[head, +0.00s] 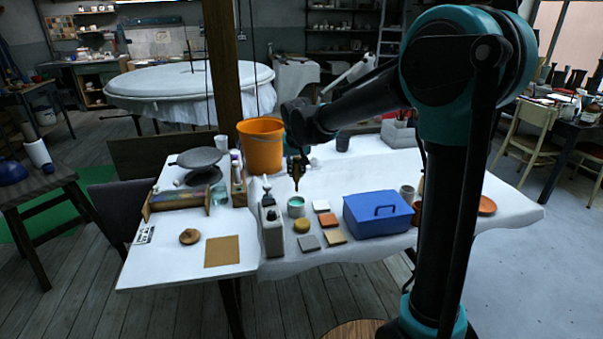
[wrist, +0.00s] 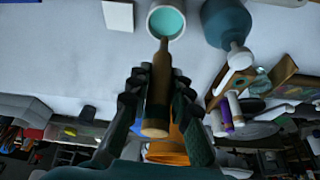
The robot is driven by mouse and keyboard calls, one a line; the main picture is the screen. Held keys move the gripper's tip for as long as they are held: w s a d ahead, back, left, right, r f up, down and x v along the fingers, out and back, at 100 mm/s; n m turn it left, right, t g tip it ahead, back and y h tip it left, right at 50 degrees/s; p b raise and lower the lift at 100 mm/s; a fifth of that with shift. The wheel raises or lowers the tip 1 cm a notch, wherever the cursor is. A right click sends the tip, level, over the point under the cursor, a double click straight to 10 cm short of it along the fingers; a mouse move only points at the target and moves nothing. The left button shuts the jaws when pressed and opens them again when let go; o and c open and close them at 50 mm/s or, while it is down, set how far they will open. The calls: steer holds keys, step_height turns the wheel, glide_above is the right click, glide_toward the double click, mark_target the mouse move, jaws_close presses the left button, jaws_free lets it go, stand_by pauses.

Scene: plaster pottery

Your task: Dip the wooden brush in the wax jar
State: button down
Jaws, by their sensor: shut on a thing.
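The wooden brush (wrist: 157,85) is held between the two dark fingers of my gripper (wrist: 160,80). In the head view, my gripper (head: 297,160) holds the brush (head: 296,180) roughly upright, tip down, above the jar. The wax jar (head: 296,207) is a small pale cup with teal contents. It stands upright on the white-covered table. In the wrist view, the brush's narrow end overlaps the near rim of the jar (wrist: 152,22). In the head view, the tip appears just above the jar's opening, with a small gap.
An orange bucket (head: 261,146) stands behind. The white cloth behind the toolbox is mostly clear.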

mark_target(296, 183)
steer(key=shift+w+f, duration=0.15)
steer(key=shift+w, duration=0.15)
steer(key=shift+f, duration=3.6)
steer(key=shift+r, duration=3.85)
